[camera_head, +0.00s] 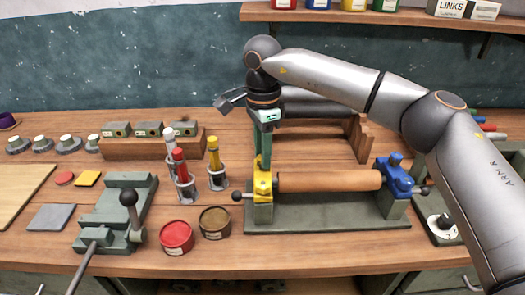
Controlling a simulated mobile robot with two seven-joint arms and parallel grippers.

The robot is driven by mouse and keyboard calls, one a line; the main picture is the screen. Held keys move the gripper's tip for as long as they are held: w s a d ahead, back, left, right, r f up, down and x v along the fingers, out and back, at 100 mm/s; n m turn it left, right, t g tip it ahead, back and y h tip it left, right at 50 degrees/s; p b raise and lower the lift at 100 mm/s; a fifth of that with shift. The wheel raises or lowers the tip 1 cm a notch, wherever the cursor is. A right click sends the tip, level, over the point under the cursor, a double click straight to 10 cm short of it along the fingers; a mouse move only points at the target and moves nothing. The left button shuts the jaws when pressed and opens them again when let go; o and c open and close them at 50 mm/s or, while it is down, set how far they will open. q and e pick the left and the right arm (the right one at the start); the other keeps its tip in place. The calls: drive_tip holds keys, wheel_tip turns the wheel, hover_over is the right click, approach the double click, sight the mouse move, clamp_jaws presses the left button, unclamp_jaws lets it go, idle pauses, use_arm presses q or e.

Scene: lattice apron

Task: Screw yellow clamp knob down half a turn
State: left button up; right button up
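The yellow clamp (263,187) stands at the left end of a dark green fixture base (330,213), and its yellow knob (259,163) is on top. My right gripper (264,157) points straight down with its green fingers at the knob and partly covers it. The fingers look close together around the knob, but I cannot tell whether they press on it. A brown roller (328,181) lies between the yellow clamp and a blue clamp (395,178) at the right end. My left gripper is not in view.
Red (177,237) and brown (215,222) tins stand left of the fixture, near upright red (181,167) and yellow (214,154) tools in holders. A grey-green vise (117,212) stands further left. A wooden rack (335,135) is behind the roller. A shelf (370,16) hangs above.

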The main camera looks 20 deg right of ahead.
clamp_jaws()
